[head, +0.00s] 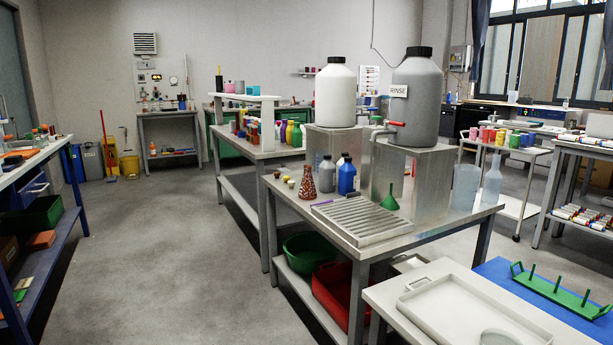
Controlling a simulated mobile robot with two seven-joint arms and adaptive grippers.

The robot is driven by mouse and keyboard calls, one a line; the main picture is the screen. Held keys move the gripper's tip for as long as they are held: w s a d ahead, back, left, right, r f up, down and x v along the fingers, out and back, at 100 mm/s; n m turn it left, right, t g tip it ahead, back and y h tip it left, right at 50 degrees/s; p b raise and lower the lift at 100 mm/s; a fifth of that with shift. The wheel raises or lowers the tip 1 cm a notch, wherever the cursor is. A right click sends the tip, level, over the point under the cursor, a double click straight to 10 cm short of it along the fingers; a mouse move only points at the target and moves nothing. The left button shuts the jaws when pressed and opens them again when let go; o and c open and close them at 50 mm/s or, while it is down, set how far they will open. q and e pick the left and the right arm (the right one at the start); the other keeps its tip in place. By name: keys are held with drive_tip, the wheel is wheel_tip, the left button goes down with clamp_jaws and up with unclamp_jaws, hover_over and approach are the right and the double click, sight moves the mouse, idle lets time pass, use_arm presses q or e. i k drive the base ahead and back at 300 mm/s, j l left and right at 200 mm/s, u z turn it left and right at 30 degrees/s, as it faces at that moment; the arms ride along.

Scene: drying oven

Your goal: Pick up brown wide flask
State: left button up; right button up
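A reddish-brown conical flask (308,184) with a pale speckled pattern stands upright near the left edge of the steel table (281,194) in the head view. It looks wide at the base and narrow at the neck. It is the only brown flask I can make out clearly. A grey bottle (327,176) and a blue bottle (347,178) stand to its right. Neither of my grippers shows in this view.
Large white (335,95) and grey (416,98) containers stand on raised stands behind. The floor (165,250) at left is clear.

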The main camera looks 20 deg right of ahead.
sight(308, 190)
drive_tip(key=i+j+z, duration=0.35)
drive_tip(key=i, duration=0.2)
drive_tip(key=i+j+z, duration=0.35)
drive_tip(key=i+j, duration=0.05)
drive_tip(key=i, duration=0.15)
